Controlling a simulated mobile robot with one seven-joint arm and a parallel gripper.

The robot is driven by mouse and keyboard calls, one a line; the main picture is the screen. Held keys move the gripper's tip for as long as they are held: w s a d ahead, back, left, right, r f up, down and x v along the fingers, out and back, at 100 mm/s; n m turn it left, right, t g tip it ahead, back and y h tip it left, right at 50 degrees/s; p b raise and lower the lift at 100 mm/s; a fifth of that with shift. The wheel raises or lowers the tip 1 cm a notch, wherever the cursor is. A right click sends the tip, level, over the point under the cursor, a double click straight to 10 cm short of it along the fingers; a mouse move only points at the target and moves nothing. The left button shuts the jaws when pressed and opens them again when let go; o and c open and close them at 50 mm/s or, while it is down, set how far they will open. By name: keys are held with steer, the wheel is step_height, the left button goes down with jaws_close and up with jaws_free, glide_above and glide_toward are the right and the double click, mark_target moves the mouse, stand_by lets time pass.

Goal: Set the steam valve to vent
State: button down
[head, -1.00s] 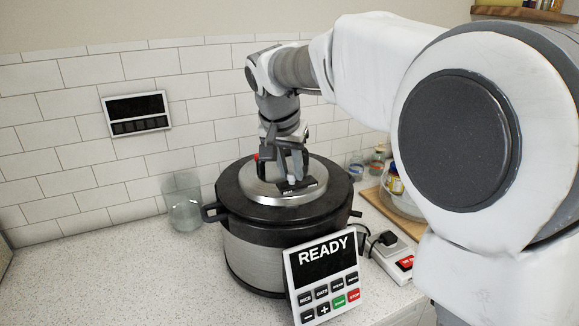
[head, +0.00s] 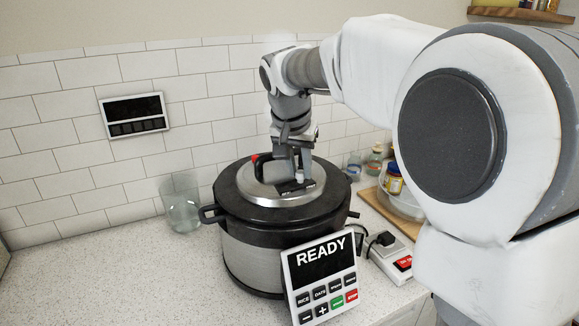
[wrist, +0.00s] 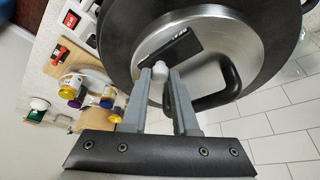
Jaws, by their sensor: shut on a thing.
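The pressure cooker (head: 255,255) stands on the counter with a round steel and black lid (head: 240,192). The steam valve is a small white knob (wrist: 158,68) on the lid, beside a black plate (wrist: 175,52) whose marking I cannot read. My gripper (wrist: 158,78) is shut on this knob, with one finger on each side. In the head view my gripper (head: 293,172) reaches down onto the lid from above, and its fingers partly hide the knob. Which setting the valve points to cannot be told.
A black lid handle (wrist: 222,90) curves close beside my fingers. A control panel (head: 320,275) reading READY leans at the cooker's front. A glass jar (head: 181,205) stands left, and a power strip (head: 392,258) lies right. Bottles and a bowl (head: 405,200) stand behind it. The left counter is clear.

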steer(key=c, duration=0.7)
jaws_free()
steer(key=shift+d, duration=0.15)
steer(key=p+v, duration=0.2)
steer(key=v, duration=1.5)
steer(key=shift+s+r, duration=0.2)
steer(key=s+d+f+n, duration=0.1)
steer(key=s+d+f, duration=0.2)
steer(key=s+f, duration=0.3)
steer(key=s+d+f+n+t+y, duration=0.1)
steer(key=s+d+f, duration=0.3)
steer(key=s, duration=0.5)
steer(key=s+d+f+n, duration=0.2)
steer(key=s+d+f, duration=0.1)
steer(key=s+f, duration=0.4)
steer(key=shift+s+d+f+t+y, duration=0.15)
steer(key=shift+d+f+t+y, duration=0.2)
steer(key=shift+f, duration=0.35)
